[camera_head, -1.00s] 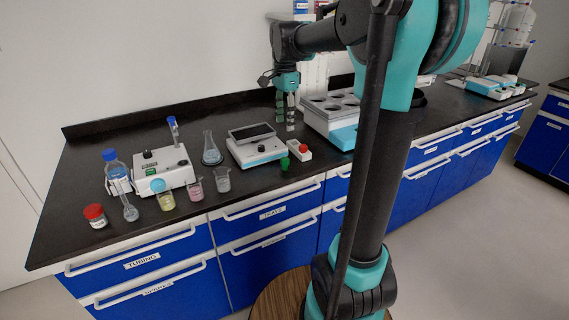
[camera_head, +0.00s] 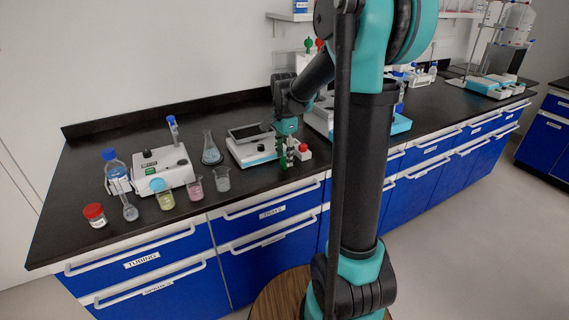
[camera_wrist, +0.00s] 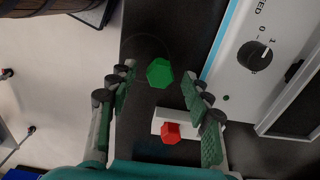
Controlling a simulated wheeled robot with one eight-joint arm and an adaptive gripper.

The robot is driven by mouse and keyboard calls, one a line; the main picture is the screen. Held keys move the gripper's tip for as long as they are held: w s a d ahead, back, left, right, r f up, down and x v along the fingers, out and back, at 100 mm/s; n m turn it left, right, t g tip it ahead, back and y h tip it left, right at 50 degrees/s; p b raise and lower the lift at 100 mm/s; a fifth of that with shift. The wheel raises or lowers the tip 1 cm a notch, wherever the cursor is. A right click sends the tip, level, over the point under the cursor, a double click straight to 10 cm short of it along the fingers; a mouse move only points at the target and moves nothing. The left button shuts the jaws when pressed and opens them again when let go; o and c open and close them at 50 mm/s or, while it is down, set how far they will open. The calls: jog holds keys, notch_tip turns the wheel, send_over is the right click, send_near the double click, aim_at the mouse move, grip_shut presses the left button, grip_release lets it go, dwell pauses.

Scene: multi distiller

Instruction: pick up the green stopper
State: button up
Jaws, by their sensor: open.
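The green stopper (camera_wrist: 160,72) stands on the black bench top in the wrist view, seen from above with a faceted top. My gripper (camera_wrist: 158,84) is open, with one green-padded finger on either side of the stopper in that view. Both fingers look clear of it; how far it lies beneath the fingertips I cannot tell. In the head view my gripper (camera_head: 287,158) points down at the bench's front part, and its fingers mostly hide the stopper.
A red stopper (camera_wrist: 170,132) sits on a white block close beside the right finger. In the head view, beakers, a flask (camera_head: 211,150) and a stirrer (camera_head: 165,168) stand to the left.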

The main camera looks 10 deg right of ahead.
jog(key=shift+f, duration=1.4)
jog(key=shift+c, duration=0.2)
jog(key=c, duration=0.8)
jog(key=shift+r, duration=0.1)
